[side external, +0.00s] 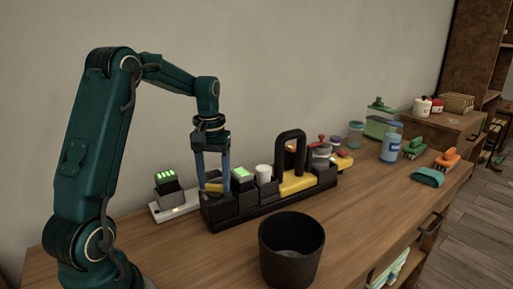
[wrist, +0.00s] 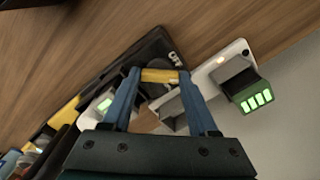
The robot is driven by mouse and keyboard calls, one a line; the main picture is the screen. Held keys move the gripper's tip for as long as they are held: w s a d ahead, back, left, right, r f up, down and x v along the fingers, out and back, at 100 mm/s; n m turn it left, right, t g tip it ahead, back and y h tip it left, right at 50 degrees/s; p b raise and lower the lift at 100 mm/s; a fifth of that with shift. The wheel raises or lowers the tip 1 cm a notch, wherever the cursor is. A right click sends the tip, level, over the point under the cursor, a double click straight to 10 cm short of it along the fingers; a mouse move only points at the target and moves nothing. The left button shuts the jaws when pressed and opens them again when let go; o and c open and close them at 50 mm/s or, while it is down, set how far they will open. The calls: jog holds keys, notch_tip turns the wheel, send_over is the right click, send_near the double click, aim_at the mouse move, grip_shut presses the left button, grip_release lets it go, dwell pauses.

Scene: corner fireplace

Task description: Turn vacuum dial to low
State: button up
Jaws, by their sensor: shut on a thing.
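My gripper (side external: 213,188) points down over the left end of a long black unit (side external: 225,211), which I take to be the vacuum. In the wrist view, its blue fingertips (wrist: 159,75) are shut on a small yellow piece (wrist: 160,75), apparently the dial's grip. White lettering that looks like "OFF" (wrist: 175,58) shows on the black surface just beyond it. Any low mark cannot be made out. The unit also bears a green-lit block (side external: 242,173), a white cylinder (side external: 264,170), a yellow part (side external: 296,186) and a tall black arched handle (side external: 290,148).
A white strip (side external: 172,211) with a green-lit battery block (side external: 167,181) lies close left of my gripper. A dark bin (side external: 291,250) stands in front. Blue jar (side external: 390,149), orange brush (side external: 447,158) and teal item (side external: 427,178) are at right. Front-right tabletop is clear.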

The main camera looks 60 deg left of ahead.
aim_at(215, 184)
jog(key=shift+m, duration=0.4)
jog(key=o, duration=1.4)
jog(key=shift+r, duration=2.6)
